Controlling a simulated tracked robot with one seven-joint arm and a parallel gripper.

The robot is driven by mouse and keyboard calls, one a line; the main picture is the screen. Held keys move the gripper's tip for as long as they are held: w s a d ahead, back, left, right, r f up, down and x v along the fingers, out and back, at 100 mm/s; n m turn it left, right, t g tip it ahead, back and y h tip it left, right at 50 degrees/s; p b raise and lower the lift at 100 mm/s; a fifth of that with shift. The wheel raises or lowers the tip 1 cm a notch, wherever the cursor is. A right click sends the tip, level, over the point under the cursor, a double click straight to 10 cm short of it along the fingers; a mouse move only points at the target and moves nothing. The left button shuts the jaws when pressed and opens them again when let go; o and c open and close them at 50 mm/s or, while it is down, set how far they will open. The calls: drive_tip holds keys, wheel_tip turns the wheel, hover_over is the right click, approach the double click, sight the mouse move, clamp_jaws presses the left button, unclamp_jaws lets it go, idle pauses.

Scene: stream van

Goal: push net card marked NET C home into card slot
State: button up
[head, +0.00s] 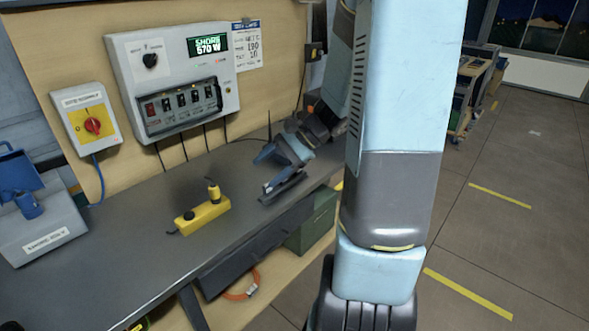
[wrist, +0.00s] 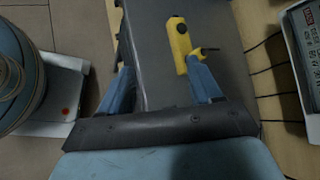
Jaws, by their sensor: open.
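My gripper (head: 266,172) is open above the grey bench, to the right of the yellow socket box. I cannot make out a net card marked NET C or a card slot in either view. My arm covers much of the middle of the head view, so whatever lies behind it is hidden.
The yellow socket box (head: 203,216) with a plug stands on the bench (head: 130,245); it also shows in the wrist view (wrist: 181,38). A white power panel (head: 175,75) and red rotary switch (head: 92,125) hang on the wall. A blue-handled unit (head: 45,232) stands left. Open floor lies right.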

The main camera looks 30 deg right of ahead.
drive_tip(key=w+d+f+m+t+y, duration=0.2)
drive_tip(key=w+d+f+m+t, duration=0.45)
drive_tip(key=d+f+m, duration=0.35)
drive_tip(key=m+t+h, duration=0.6)
drive_tip(key=m+t, duration=0.2)
drive_tip(key=m, duration=0.1)
approach(298, 172)
drive_tip(key=w, duration=0.2)
drive_tip(key=w+r, duration=0.1)
drive_tip(key=w, duration=0.3)
drive_tip(key=shift+w+a+r, duration=0.1)
drive_tip(key=shift+a+r, duration=0.15)
drive_tip(key=shift+r, duration=0.05)
drive_tip(key=shift+a+f+x, duration=0.1)
drive_tip(key=shift+x, duration=1.2)
drive_tip(key=shift+a+f+x, duration=0.1)
drive_tip(key=shift+a+x, duration=0.05)
drive_tip(key=shift+x, duration=1.15)
drive_tip(key=c, duration=1)
